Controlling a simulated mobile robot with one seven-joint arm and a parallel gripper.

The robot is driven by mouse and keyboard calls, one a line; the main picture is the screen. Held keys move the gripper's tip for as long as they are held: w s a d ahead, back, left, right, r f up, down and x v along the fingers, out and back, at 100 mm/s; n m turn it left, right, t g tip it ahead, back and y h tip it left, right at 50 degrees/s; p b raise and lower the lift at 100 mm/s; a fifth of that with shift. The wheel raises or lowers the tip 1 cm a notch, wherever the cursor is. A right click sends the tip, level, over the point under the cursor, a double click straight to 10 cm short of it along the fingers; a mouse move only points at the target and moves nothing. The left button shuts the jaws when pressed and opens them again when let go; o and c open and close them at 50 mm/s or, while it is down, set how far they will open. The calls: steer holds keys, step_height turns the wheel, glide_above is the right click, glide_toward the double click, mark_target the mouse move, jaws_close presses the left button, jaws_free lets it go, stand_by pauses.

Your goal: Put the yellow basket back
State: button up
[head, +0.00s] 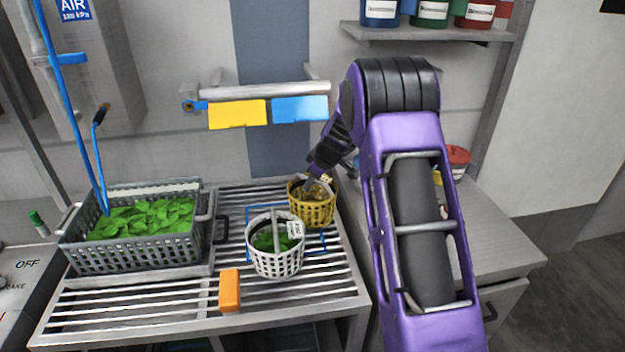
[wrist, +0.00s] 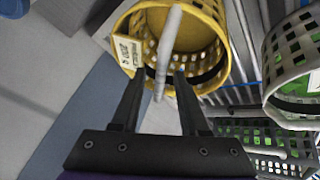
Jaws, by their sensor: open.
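The yellow basket (head: 314,211) stands on the slatted rack, behind and right of the white basket (head: 277,262). In the wrist view the yellow basket (wrist: 222,50) fills the top middle, with a pale handle (wrist: 170,45) across it and a label on its side. It looks empty there. My gripper (wrist: 160,73) is open, its two fingers on either side of the handle. In the head view my gripper (head: 318,184) is at the basket's top, partly hidden by my wrist. I cannot tell whether the fingers touch the handle.
The white basket holds greens and stands close beside, within blue marking lines (head: 323,240). A grey crate (head: 150,252) of greens is at left. An orange block (head: 230,291) lies in front. A rail with yellow and blue cloths (head: 237,114) hangs behind. A red-lidded tub (head: 458,162) stands right.

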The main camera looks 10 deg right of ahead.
steer(key=v, duration=1.2)
steer(key=shift+f, duration=0.1)
